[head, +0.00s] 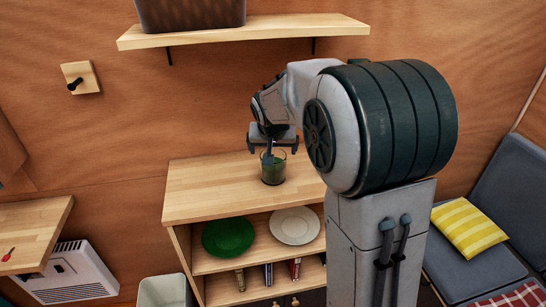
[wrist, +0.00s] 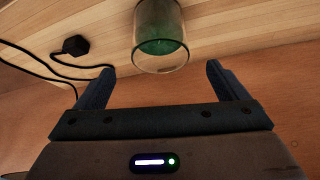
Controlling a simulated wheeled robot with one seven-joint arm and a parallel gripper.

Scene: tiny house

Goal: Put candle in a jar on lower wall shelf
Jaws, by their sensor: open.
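The candle in a jar (head: 273,168) is a clear glass with green inside, upright on the wooden cabinet top. It also shows in the wrist view (wrist: 160,40), at the top middle. My gripper (head: 273,150) is open above and around the jar's upper part in the head view. In the wrist view, the fingers (wrist: 165,85) are spread wide with the jar beyond and between their tips; I cannot tell whether they touch it. A wooden wall shelf (head: 270,29) is at the top of the head view. No second wall shelf shows.
A dark brown basket (head: 190,14) stands on the wall shelf's left part; its right part is bare. The cabinet (head: 205,190) holds a green plate (head: 228,236) and a white plate (head: 295,226). A black cable (wrist: 65,65) lies near the jar.

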